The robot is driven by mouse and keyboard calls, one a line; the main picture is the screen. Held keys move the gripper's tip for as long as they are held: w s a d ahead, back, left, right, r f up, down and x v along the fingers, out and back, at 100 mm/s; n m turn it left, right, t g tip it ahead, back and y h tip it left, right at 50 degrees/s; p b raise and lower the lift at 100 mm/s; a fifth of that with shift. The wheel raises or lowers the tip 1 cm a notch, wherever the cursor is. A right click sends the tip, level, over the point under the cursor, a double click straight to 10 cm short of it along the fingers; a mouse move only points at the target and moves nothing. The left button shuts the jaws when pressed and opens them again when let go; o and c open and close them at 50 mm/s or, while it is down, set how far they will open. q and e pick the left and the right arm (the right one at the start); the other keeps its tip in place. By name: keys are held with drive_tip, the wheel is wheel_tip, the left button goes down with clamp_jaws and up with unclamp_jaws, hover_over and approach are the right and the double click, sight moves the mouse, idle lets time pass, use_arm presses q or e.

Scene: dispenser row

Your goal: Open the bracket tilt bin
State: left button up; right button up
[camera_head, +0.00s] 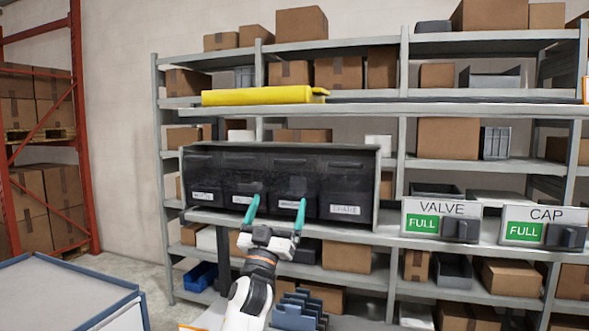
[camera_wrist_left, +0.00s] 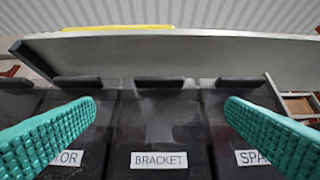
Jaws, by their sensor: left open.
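The bracket tilt bin (camera_head: 290,178) is a dark, see-through bin, third from the left in a row in a grey housing. It looks shut. In the left wrist view the bin (camera_wrist_left: 160,112) is centred, with its white BRACKET label low on the front and a dark lip at the top. My left gripper (camera_head: 277,207) is open and empty, its two teal fingers pointing at the row. In the wrist view the fingers (camera_wrist_left: 161,104) are spread to either side of the BRACKET label. I cannot tell whether they touch the bins. My right gripper is out of view.
Neighbouring bins flank it, one label ending in TOR (camera_wrist_left: 68,158) and one starting SPA (camera_wrist_left: 250,157). A yellow object (camera_head: 262,96) lies on the shelf above. VALVE (camera_head: 442,218) and CAP (camera_head: 545,226) signs stand to the right. A grey-topped table (camera_head: 60,295) is at lower left.

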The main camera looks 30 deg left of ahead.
sight(289, 165)
use_arm(q)
drive_tip(key=shift+y, duration=0.3)
drive_tip(key=p+x, duration=0.3)
drive_tip(key=x, duration=0.6)
drive_tip(key=shift+r, duration=0.25)
drive_tip(key=shift+w+a+r, duration=0.15)
drive_tip(key=shift+w+r, duration=0.25)
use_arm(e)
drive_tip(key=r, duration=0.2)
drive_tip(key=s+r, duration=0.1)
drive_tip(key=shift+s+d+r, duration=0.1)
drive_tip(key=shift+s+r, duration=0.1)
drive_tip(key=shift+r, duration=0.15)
use_arm(q)
drive_tip(key=shift+c, duration=0.5)
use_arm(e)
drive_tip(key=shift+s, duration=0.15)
